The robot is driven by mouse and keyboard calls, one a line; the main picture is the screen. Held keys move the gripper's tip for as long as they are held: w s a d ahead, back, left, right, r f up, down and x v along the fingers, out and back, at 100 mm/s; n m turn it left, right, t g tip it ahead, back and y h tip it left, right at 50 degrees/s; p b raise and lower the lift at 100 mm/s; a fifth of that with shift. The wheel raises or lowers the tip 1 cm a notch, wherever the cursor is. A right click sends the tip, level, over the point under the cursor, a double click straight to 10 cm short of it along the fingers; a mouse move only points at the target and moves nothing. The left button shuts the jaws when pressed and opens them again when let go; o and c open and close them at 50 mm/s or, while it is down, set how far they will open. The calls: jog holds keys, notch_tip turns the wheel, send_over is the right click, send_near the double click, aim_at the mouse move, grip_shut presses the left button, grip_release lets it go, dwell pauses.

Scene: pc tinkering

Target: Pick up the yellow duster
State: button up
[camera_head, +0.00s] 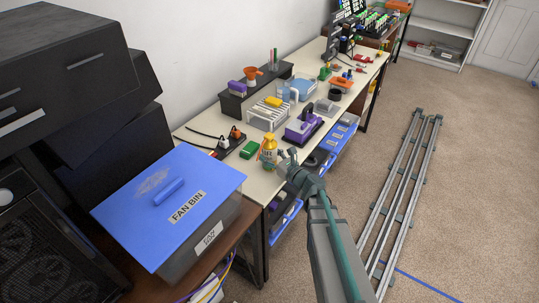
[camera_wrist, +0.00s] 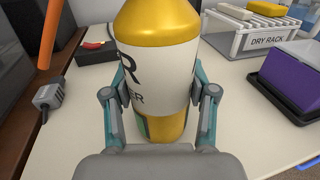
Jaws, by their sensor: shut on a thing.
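The yellow duster (camera_head: 269,152) is a yellow can with a white label. It stands upright at the near end of the long workbench. In the wrist view the duster (camera_wrist: 158,65) fills the middle, and part of its lettering shows. My gripper (camera_wrist: 158,98) has one finger on each side of the can, shut on its lower body. In the head view my gripper (camera_head: 282,157) reaches the can from the right. The can's top is cut off in the wrist view. Its base appears at the bench surface; I cannot tell whether it touches.
A white dry rack (camera_wrist: 266,38) and a purple object (camera_wrist: 293,75) stand on the bench to the right. A power strip (camera_head: 232,142) and a green item (camera_head: 250,149) lie left of the can. A blue-lidded fan bin (camera_head: 215,180) stands nearer. Rails (camera_head: 404,190) run along the floor.

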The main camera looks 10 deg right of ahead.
jog(key=shift+c, duration=0.6)
